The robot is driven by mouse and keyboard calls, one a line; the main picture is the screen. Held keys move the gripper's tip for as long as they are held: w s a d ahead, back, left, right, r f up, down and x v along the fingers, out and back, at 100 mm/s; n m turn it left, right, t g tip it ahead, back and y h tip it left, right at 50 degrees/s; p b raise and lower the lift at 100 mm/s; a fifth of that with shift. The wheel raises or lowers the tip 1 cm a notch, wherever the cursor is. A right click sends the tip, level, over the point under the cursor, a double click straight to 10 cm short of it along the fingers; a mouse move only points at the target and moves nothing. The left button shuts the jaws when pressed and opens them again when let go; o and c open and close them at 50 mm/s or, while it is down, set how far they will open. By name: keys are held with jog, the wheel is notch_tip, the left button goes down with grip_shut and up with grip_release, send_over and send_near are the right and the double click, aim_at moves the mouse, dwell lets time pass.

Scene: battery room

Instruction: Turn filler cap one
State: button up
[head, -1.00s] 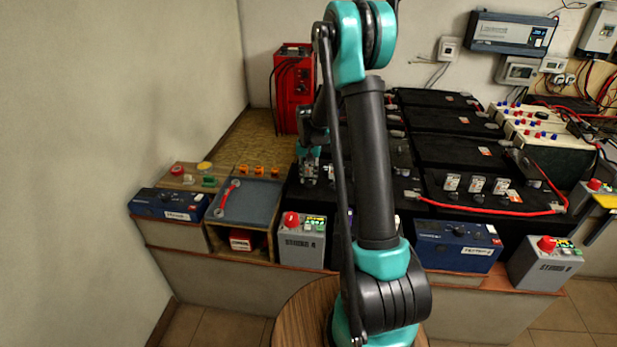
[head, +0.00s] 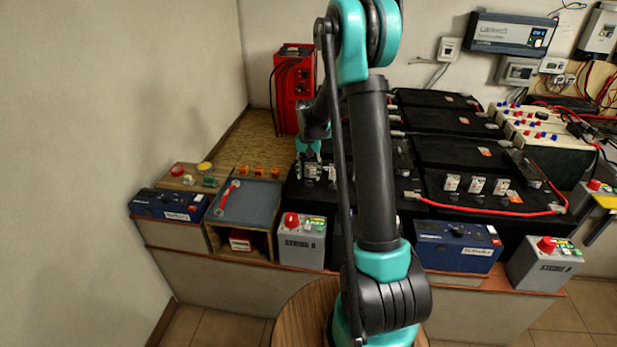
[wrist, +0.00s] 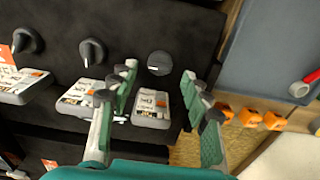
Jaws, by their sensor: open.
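Black round filler caps stand in a row on the black battery top in the wrist view. The right cap (wrist: 160,63) lies between and just beyond my fingertips, its pale mark roughly sideways. The middle cap (wrist: 92,52) and left cap (wrist: 27,40) have marks pointing roughly down the picture. I cannot read which cap is number one. My gripper (wrist: 159,74) is open and empty, its fingers on either side of the right cap, with no clear contact. In the head view my gripper (head: 309,170) is low over the battery's left end, partly hiding the caps.
White labelled blocks (wrist: 152,108) sit near the caps. A blue-grey tray (head: 250,202) with a red wrench (head: 229,195) lies left of the battery. Orange pieces (head: 259,171) stand behind the tray. A grey STRING A box (head: 302,245) stands in front.

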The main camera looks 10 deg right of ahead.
notch_tip(320, 180, up, 10)
dwell(0.4)
jog(key=s+d+f+n+t, duration=0.2)
jog(key=s+f, duration=0.1)
jog(key=s, duration=1.2)
jog(key=s+d+f+n+t, duration=0.1)
jog(key=s+f+t, duration=0.1)
jog(key=s, duration=1.4)
jog(key=shift+d+f+n, duration=0.4)
jog(key=shift+f, duration=0.05)
